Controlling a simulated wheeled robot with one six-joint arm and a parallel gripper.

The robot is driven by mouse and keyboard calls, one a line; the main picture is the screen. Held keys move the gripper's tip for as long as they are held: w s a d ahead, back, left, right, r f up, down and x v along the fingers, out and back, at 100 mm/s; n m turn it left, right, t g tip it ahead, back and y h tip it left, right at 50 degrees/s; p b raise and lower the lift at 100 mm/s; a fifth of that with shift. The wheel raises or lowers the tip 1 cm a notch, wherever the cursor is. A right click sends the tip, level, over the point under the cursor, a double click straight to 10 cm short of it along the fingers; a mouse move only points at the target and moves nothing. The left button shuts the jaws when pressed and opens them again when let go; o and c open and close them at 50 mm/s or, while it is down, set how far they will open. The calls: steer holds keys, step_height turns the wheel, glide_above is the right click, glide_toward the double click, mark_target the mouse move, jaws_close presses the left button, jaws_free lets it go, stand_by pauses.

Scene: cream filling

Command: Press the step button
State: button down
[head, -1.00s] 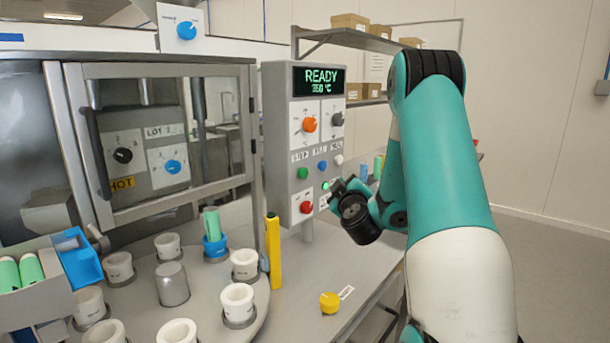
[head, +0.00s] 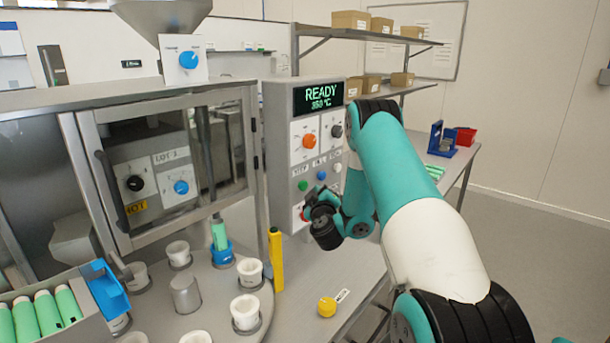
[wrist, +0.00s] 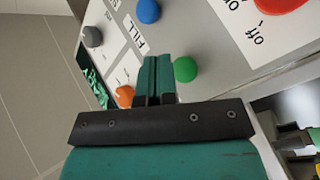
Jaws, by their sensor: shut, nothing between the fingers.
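The grey control panel (head: 275,130) carries a green button (head: 303,185), a blue button (head: 321,175) and a pale button (head: 337,167) in a slanted row. The small label above the green button seems to read STEP, but it is hard to read. My gripper (head: 307,209) is just below the green button in the head view and partly covers the red knob (head: 302,213). In the wrist view my gripper (wrist: 156,60) is shut and empty, its tips close beside the green button (wrist: 185,69). Contact cannot be told. The blue button (wrist: 148,11) is farther up, by the FILL label.
The panel display (head: 320,97) reads READY and 350 °C. A yellow upright bar (head: 275,260) and a turntable with white cups (head: 246,312) stand left of the arm.

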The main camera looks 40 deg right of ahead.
steer(key=shift+w+a+p, duration=0.1)
steer(key=shift+w+p, duration=0.25)
steer(key=shift+p, duration=0.3)
steer(key=shift+w+r+p, duration=0.1)
steer(key=shift+w+p, duration=0.35)
steer(key=shift+p, duration=1.4)
stand_by(0.5)
stand_by(0.3)
steer(key=shift+w+p, duration=0.6)
steer(key=shift+p, duration=0.85)
stand_by(1.1)
steer(key=shift+s+f+b, duration=0.25)
steer(key=shift+s+b, duration=0.05)
steer(key=shift+b, duration=0.75)
steer(key=shift+s+b, duration=0.2)
steer(key=shift+b, duration=0.3)
steer(key=shift+s+b, duration=0.45)
steer(key=shift+b, duration=0.3)
